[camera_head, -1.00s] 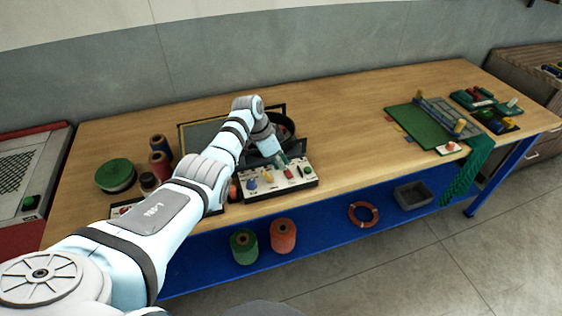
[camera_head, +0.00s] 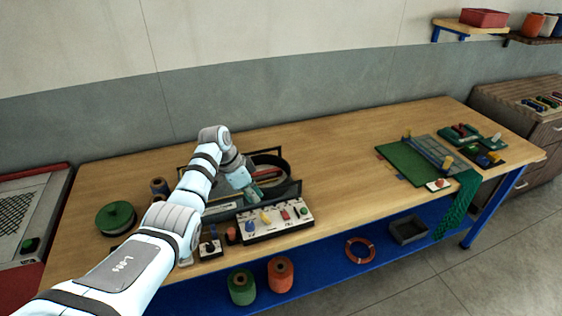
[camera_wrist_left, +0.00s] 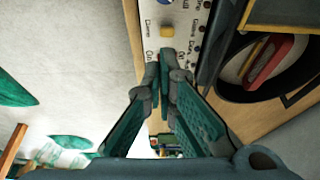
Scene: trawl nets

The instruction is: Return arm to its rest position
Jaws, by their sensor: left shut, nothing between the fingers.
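My left arm comes in from the left in the head view and is bent over the wooden table (camera_head: 345,150). My left gripper (camera_head: 254,192), with dark green fingers, is over the dark tray area just behind the white control panel (camera_head: 262,231). The panel carries a blue, a yellow, a red and a green control. In the left wrist view the finger tips (camera_wrist_left: 163,65) are together with nothing between them. The panel (camera_wrist_left: 185,22) and a yellow switch (camera_wrist_left: 167,31) show beyond the tips. My right gripper is in neither view.
A round dark bowl (camera_head: 282,166) and a dark-framed tray stand close around the gripper. Spools, including a green one (camera_head: 115,216), are at the left. A green mat (camera_head: 402,164) and netting (camera_head: 458,205) lie at the right. The table's middle is clear.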

